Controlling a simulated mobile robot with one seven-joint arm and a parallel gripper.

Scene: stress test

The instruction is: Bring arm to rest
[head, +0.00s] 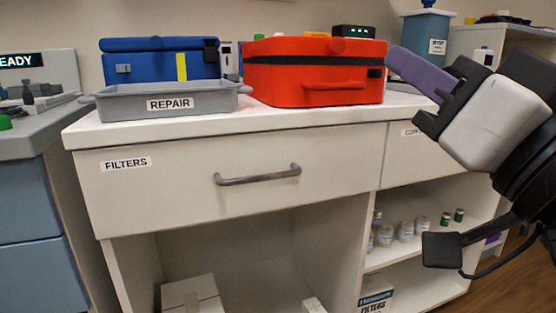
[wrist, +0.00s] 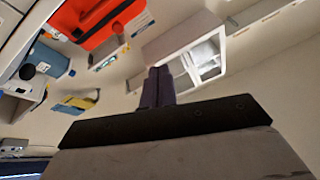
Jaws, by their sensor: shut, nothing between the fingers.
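My gripper (head: 402,62) is at the right of the head view, raised in front of the right end of the white counter. Its purple fingers point up and left, near the right side of the red case (head: 290,83). The fingers lie together with nothing between them. In the wrist view my gripper (wrist: 158,72) shows its two purple fingers side by side, shut and empty. My grey and black arm runs off the right edge of the head view.
A white counter (head: 220,128) bears a grey REPAIR tray (head: 215,103), a blue case (head: 150,68) and the red case. The FILTERS drawer (head: 330,157) is shut. Several small bottles (head: 405,231) stand on the shelf below right. A blue container (head: 424,38) stands behind the fingers.

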